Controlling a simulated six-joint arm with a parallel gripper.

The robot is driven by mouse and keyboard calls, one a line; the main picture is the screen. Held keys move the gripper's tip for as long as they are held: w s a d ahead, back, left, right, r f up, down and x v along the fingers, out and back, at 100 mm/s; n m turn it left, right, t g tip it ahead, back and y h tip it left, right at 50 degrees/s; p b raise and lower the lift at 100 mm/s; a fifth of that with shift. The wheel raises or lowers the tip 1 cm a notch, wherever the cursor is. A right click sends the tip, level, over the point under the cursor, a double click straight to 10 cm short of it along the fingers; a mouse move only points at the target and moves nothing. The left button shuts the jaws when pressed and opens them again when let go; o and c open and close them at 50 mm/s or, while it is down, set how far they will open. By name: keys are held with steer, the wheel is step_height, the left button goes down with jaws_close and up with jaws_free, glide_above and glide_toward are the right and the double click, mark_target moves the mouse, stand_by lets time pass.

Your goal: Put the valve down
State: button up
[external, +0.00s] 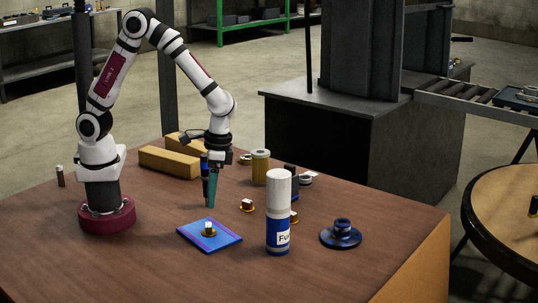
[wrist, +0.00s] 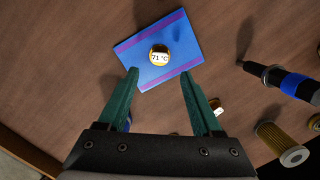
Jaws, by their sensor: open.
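The valve is a small round brass piece (wrist: 159,56) with a white top reading "71 °C". It stands on the blue mat with purple stripes (wrist: 140,47), and it also shows in the external view (external: 209,230). The mat (external: 226,241) lies flat on the table. My gripper (wrist: 160,74) has its two green fingers spread apart, with nothing between them. The valve appears just beyond the fingertips in the wrist view. In the external view my gripper (external: 210,200) points down behind the mat, apart from the valve.
Similar small brass pieces (external: 247,205), a white-and-blue bottle (external: 279,215) and a dark flanged part (external: 341,234) are to the right. Wooden blocks (external: 168,162) lie behind. The front left is clear.

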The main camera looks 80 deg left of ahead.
steer(key=s+a+r+m+t, duration=0.1)
steer(key=s+a+r, duration=0.2)
steer(key=r, duration=0.2)
steer(key=s+a+r+m, duration=0.1)
steer(key=s+a+r, duration=0.1)
steer(key=a+r, duration=0.25)
steer(key=s+a+r+m+y, duration=0.1)
steer(key=s+a, duration=0.5)
steer(key=s, duration=0.6)
steer(key=r+m, duration=0.1)
steer(key=m, duration=0.1)
steer(key=shift+s+a+m+t+y, duration=0.3)
steer(key=shift+y, duration=0.1)
